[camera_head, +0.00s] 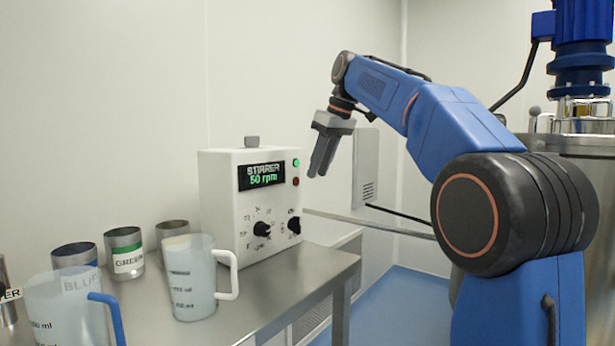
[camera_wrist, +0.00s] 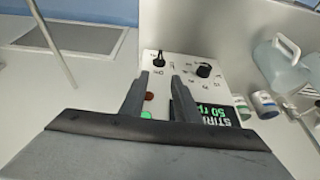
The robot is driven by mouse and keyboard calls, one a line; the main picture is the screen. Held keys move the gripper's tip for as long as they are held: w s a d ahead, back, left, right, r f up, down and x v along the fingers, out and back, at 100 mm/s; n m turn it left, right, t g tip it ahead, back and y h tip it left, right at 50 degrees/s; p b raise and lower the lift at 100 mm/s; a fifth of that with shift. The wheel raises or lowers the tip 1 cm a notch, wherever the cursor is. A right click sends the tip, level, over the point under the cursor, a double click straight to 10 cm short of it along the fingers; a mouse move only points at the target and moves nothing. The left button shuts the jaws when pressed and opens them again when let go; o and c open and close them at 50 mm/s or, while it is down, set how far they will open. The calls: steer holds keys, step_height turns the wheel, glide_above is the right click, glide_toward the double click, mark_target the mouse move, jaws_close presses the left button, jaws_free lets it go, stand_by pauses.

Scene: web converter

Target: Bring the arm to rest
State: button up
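My blue arm (camera_head: 455,125) is raised and bent over at the right in the head view. My gripper (camera_head: 318,172) hangs down in the air, just right of the stirrer control box (camera_head: 225,215) and apart from it. In the wrist view my gripper (camera_wrist: 159,80) has its two fingers spaced apart, with the box's panel showing between them. Nothing is held. The box's display (camera_head: 262,175) reads "STIRRER 50 rpm". A green light (camera_head: 296,162) looks lit above a dark red one (camera_head: 296,181). Two black knobs sit lower on the panel.
The box stands on a steel table (camera_head: 325,268). A clear jug with a white handle (camera_head: 190,285), a jug with a blue handle (camera_head: 60,310) and several labelled cups, one marked green (camera_head: 125,255), stand at left. A steel vessel (camera_head: 590,150) with a blue motor stands behind my arm.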

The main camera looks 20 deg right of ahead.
steer(key=s+d+f+m+h, duration=0.1)
steer(key=s+f+m, duration=0.2)
steer(key=s+f, duration=1.6)
steer(key=s+d+f+m+t+h, duration=0.1)
steer(key=s+f+m, duration=0.3)
steer(key=s+f, duration=1.6)
steer(key=shift+d+f+h, duration=0.25)
steer(key=shift+d+h, duration=0.15)
steer(key=shift+d, duration=0.2)
